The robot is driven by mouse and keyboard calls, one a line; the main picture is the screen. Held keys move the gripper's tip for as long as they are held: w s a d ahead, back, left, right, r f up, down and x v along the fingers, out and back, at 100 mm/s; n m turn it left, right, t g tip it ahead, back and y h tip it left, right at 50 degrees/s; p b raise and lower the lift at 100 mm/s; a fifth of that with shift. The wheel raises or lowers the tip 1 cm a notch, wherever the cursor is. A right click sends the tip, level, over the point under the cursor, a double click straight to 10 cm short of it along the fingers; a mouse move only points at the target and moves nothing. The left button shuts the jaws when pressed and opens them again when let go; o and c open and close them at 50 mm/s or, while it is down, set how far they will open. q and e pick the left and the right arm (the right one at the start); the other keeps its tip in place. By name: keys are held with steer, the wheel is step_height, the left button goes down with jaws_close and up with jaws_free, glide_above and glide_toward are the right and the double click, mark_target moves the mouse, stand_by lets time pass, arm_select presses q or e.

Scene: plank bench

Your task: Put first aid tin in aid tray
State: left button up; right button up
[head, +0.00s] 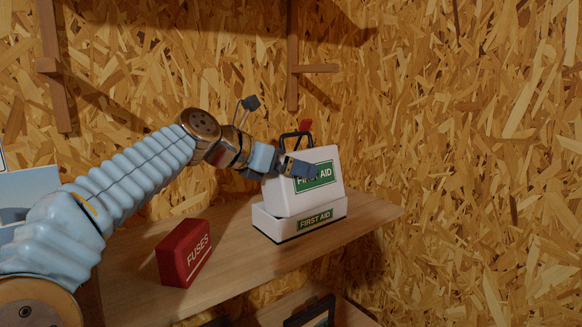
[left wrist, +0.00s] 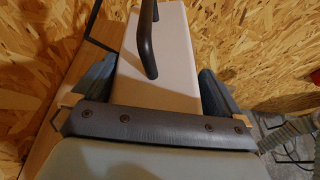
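The first aid tin (head: 326,184) is a white box with a green FIRST AID label and a dark handle on top. It leans slightly, with its lower edge at the opening of the aid tray (head: 272,226), a low white tray with its own FIRST AID label. The tray's front wall hides the tin's base, so I cannot tell if it rests on the floor inside. My left gripper (head: 291,166) has its fingers on two opposite sides of the tin. In the left wrist view the tin (left wrist: 170,50) fills the gap between the fingers. My right gripper is not in view.
A red FUSES box (head: 184,253) stands on the wooden shelf (head: 240,273), left of the tray. The shelf between them is clear. The shelf's right end is just past the tray. A chipboard wall (head: 450,150) stands behind. Dark-edged items are partly visible below the shelf.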

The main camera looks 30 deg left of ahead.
arm_select(q)
steer(key=shift+s+d+f, duration=0.15)
steer(key=shift+d+f, duration=0.05)
steer(key=shift+f, duration=0.15)
steer(key=p+v, duration=0.1)
steer(key=v, duration=1)
steer(key=shift+r, duration=0.2)
